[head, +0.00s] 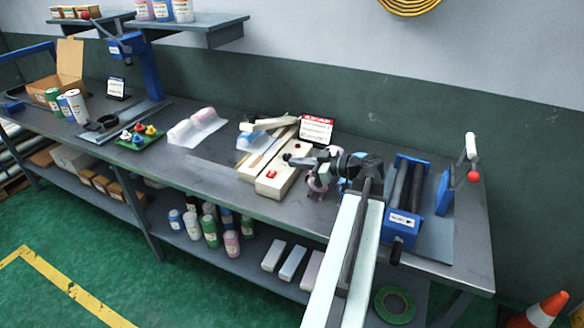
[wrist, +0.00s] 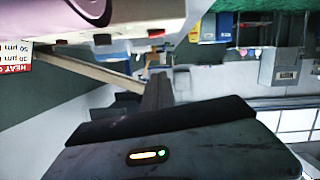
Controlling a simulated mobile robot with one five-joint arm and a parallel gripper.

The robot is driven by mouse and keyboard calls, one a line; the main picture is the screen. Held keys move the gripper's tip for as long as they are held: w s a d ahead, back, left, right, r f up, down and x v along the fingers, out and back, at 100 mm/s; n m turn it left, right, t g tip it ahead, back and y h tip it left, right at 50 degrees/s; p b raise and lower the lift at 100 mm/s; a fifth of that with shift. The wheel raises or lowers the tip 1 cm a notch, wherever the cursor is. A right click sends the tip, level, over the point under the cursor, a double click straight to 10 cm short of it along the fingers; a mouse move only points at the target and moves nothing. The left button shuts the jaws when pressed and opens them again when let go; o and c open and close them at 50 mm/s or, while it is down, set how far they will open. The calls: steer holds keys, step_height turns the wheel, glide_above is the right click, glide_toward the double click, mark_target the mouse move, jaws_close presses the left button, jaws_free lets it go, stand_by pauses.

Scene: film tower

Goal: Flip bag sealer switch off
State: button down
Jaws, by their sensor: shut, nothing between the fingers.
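The bag sealer (head: 276,181) is a cream box on the bench with a red switch (head: 271,174) on its near end. Its long lever arm (head: 266,124) is at the back. I cannot tell the switch's position. My gripper (head: 297,160) is shut and empty, just right of the switch, over or beside the sealer's right edge. I cannot tell whether it touches the sealer. In the wrist view, a dark body with a small lit indicator (wrist: 147,155) fills the bottom, and the switch cannot be made out.
A red-and-white sign (head: 316,128) stands behind the sealer; its upside-down edge shows in the wrist view (wrist: 15,62). A blue roller machine (head: 399,225) is to the right. A shelf (head: 190,30) hangs above the bench's left part.

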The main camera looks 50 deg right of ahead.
steer(key=b, duration=0.2)
glide_above(278, 177)
steer(key=shift+s+a+f, duration=0.1)
steer(key=shift+a+f, duration=0.1)
steer(key=shift+f, duration=0.35)
steer(key=shift+a+f, duration=0.15)
steer(key=shift+f, duration=0.35)
steer(key=f+b, duration=0.1)
steer(key=f, duration=0.1)
steer(key=f+b, duration=0.1)
steer(key=shift+d+b, duration=0.25)
steer(key=shift+b, duration=0.1)
steer(key=shift+f+b, duration=0.4)
steer(key=shift+f, duration=0.05)
steer(key=shift+r, duration=0.1)
